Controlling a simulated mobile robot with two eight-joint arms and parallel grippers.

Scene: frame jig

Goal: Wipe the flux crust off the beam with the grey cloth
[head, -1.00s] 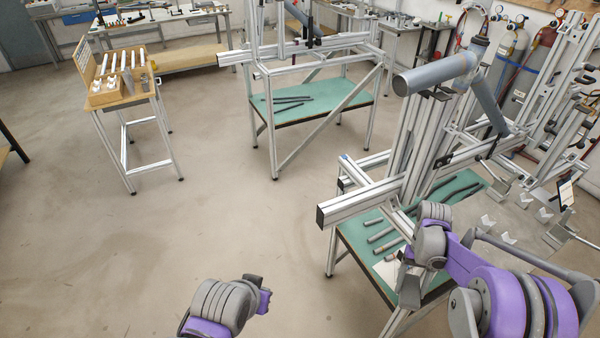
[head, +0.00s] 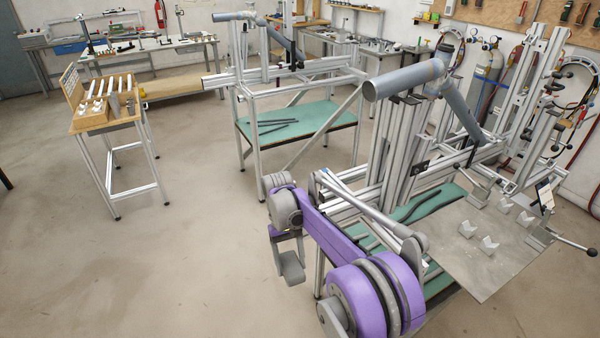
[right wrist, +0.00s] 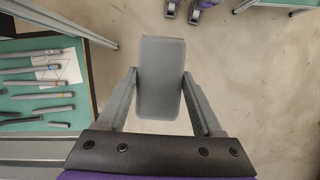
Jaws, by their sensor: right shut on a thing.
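My right gripper (head: 287,250) hangs down in front of the left end of the near frame jig, over open floor. It is shut on the grey cloth (head: 291,268), which looks like a flat grey pad. In the right wrist view the cloth (right wrist: 160,80) sits between the two fingers, clear of any surface. The aluminium beams (head: 345,178) of the near jig stand behind and right of the gripper, partly hidden by my arm. I cannot make out the flux crust in either view. My left gripper is not in view.
A thick grey tube (head: 405,80) tops the near jig. Its green lower shelf (head: 425,207) holds dark rods, also seen in the wrist view. A metal plate (head: 480,260) with V-blocks lies at right. A second jig (head: 300,115) and a wooden-topped stand (head: 105,120) are farther back. Left floor is clear.

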